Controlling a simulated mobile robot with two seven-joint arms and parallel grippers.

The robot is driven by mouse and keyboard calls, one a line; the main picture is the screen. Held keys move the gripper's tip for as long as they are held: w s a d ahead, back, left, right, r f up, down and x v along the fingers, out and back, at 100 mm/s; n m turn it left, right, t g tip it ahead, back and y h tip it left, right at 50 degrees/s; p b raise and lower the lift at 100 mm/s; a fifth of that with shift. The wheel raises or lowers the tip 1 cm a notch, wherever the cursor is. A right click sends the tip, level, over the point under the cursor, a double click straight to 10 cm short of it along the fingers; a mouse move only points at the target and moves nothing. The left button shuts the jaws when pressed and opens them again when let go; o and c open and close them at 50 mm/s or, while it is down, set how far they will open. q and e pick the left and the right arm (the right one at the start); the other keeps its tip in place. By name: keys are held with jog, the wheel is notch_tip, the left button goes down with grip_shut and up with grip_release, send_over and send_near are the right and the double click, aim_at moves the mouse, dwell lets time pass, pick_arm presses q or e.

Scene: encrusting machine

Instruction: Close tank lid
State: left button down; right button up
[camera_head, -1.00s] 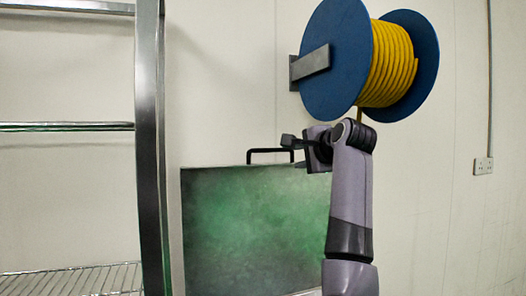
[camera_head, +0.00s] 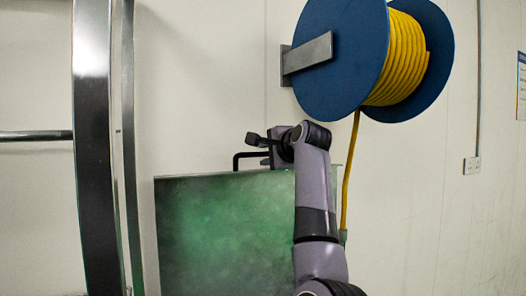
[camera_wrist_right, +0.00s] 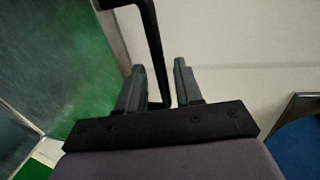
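The tank lid (camera_head: 220,225) stands raised, a green-tinted panel facing me in the head view; it also shows at the left of the right wrist view (camera_wrist_right: 80,65). A black bar handle (camera_head: 237,158) rises from its top edge. My right gripper (camera_head: 258,140) is at the handle, its arm covering the lid's right part. In the right wrist view the gripper (camera_wrist_right: 158,85) is open, with the handle (camera_wrist_right: 152,40) passing between its two fingers and a gap visible beside the right finger. The tank below is out of view. My left gripper is not in view.
A blue reel (camera_head: 345,60) with yellow hose hangs on the wall just above and right of my right arm. A metal shelf frame (camera_head: 95,150) stands at the left.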

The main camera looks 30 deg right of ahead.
jog(key=shift+p+x, duration=0.35)
jog(key=shift+x, duration=0.95)
jog(key=shift+c, duration=0.3)
grip_shut()
jog(key=shift+s, duration=0.1)
